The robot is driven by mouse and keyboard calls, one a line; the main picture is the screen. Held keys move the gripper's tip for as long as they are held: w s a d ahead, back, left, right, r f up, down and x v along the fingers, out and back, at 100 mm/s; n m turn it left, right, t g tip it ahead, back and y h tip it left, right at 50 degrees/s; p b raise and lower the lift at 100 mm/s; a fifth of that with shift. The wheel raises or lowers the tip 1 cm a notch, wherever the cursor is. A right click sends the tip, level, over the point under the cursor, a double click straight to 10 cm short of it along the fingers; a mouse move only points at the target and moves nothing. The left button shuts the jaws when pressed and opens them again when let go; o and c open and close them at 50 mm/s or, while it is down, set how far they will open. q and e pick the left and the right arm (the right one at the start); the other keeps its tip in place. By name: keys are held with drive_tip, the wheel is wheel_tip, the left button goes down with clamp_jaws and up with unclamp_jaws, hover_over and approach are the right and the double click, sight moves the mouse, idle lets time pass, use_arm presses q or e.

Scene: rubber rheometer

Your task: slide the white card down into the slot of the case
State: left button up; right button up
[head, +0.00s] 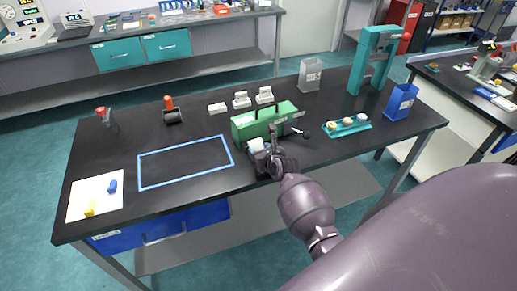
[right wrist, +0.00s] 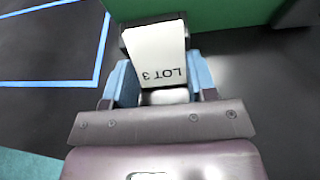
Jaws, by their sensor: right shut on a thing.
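The white card (right wrist: 158,55), printed "LOT 3", is held between the blue fingertips of my right gripper (right wrist: 160,85). In the head view the card (head: 256,144) stands close in front of the green case (head: 241,131). My right gripper (head: 262,156) is shut on the card at the case's near side. In the right wrist view, the card's far end is at a dark bracket beside the green case wall (right wrist: 215,14). I cannot tell whether the card is in the slot or only in front of it. My left gripper is not in view.
A blue rectangle outline (head: 186,162) is marked on the black table to the left. A teal tray (head: 345,130) with small items, a blue bin (head: 400,101) and a teal stand (head: 360,65) are to the right. White blocks (head: 242,99) stand behind the case.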

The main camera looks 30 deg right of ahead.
drive_tip(key=shift+s+a+r, duration=0.1)
drive_tip(key=shift+s+a, duration=0.05)
drive_tip(key=o, duration=1)
drive_tip(key=shift+c, duration=0.2)
drive_tip(key=shift+f, duration=0.2)
